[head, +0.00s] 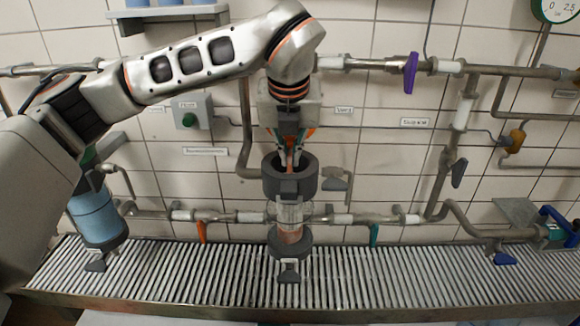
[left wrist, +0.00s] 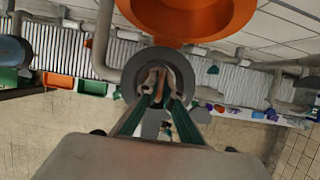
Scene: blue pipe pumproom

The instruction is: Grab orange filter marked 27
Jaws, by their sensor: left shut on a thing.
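A filter housing stands in the middle of the head view, with a dark grey open collar (head: 291,187), a clear body and a dark base (head: 290,243). A dull orange-pink filter (head: 291,233) shows through the clear body; no number 27 is readable. My left gripper (head: 291,160) points straight down into the collar's opening. Its fingers are closed on a narrow orange-brown piece, which looks like the filter's upper part. In the left wrist view the fingertips (left wrist: 160,84) hold this piece inside the grey ring (left wrist: 133,82). The grasp's depth is hidden. My right gripper is not in view.
A blue canister (head: 96,215) stands at the left behind my arm. Pipes with a purple handle (head: 410,72) and an orange handle (head: 201,231) run along the tiled wall. A slatted metal grate (head: 400,275) lies below, mostly clear.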

